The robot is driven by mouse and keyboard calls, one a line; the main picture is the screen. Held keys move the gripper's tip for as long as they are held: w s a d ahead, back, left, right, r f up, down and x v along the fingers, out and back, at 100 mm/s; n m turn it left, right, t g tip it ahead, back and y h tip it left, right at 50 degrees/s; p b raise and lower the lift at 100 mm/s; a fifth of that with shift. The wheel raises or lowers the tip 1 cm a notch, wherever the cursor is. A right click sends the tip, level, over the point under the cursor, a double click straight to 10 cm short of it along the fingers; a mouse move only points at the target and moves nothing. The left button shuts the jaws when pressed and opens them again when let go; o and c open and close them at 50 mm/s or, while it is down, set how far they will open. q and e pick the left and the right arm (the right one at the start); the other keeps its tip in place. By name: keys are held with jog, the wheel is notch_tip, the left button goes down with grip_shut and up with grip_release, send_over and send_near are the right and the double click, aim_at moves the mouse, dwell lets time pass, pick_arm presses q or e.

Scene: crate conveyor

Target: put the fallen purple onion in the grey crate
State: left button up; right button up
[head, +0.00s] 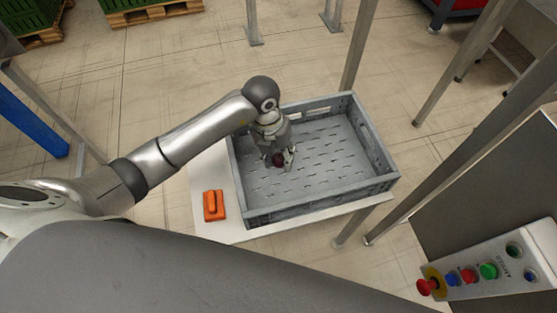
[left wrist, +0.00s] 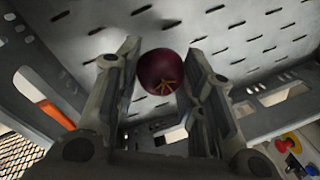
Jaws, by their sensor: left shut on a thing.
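The purple onion (head: 278,159) is a small dark round thing held at the tips of my left gripper (head: 277,161). The left wrist view shows the onion (left wrist: 163,72) between the two fingers of the left gripper (left wrist: 160,85), root end towards the camera. The grey crate (head: 318,207) stands on a white table, and the onion is over its left part, inside the walls as seen from the head. Whether the onion touches the crate floor I cannot tell. The crate floor (left wrist: 225,30) fills the background of the wrist view. My right gripper is not in view.
An orange object (head: 214,205) lies on the white table (head: 209,172) left of the crate. Metal posts (head: 360,45) stand behind and right of it. A button panel (head: 490,272) is at the lower right. The rest of the crate is empty.

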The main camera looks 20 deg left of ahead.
aim_at(278, 162)
pick_arm(q)
jog(key=shift+w+a+f, duration=0.1)
jog(key=shift+w+f, duration=0.15)
jog(key=shift+f, duration=0.1)
notch_tip(278, 162, down, 3)
jog(key=shift+f, duration=0.1)
jog(key=shift+f, duration=0.15)
jog(key=o, duration=0.9)
